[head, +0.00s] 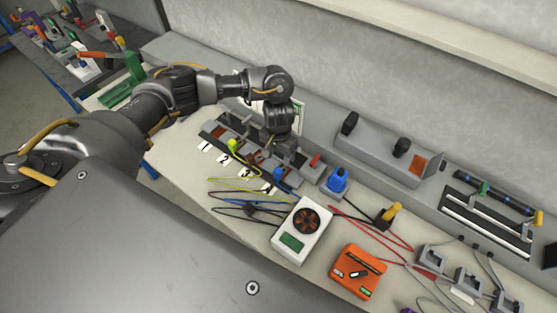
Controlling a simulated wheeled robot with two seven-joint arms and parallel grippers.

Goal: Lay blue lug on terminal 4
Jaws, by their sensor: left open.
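The terminal block (216,131) runs along the bench, with white cards numbered 1 to 4 in front of it. The card for terminal 4 (267,187) is at its right end. A small blue piece that looks like the blue lug (279,174) is at the block, just behind card 4. Whether it lies flat on the terminal is too small to tell. My left gripper (274,155) points down over the block by terminals 3 and 4, open; its fingers are partly hidden. A yellow-green lug (233,146) is near terminal 2. My right gripper is out of view.
Yellow, blue and black leads lie in front of the block. A white meter (314,218), an orange box (358,271), a blue plug (338,180) and a yellow-handled switch (389,214) stand to the right. A grey panel with black knobs (372,140) is behind.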

